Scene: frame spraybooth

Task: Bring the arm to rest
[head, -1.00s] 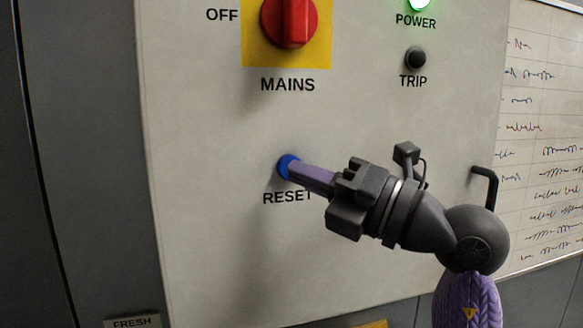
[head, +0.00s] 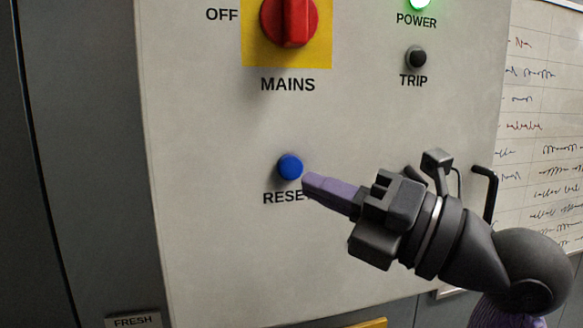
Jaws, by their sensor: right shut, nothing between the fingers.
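My right gripper (head: 308,182) is shut and empty. Its purple fingers point up and left at the panel, with the tips just to the right of and below the blue RESET button (head: 289,167), apart from it. The fingers cover the last letter of the RESET label. The dark wrist and forearm run down to the lower right. My left gripper is not in view.
The pale panel (head: 210,230) carries a red MAINS switch (head: 289,20) on a yellow plate, a lit green POWER lamp (head: 419,4) and a dark TRIP lamp (head: 416,57). A black handle (head: 488,185) sticks out near the right edge. A whiteboard (head: 545,120) stands behind.

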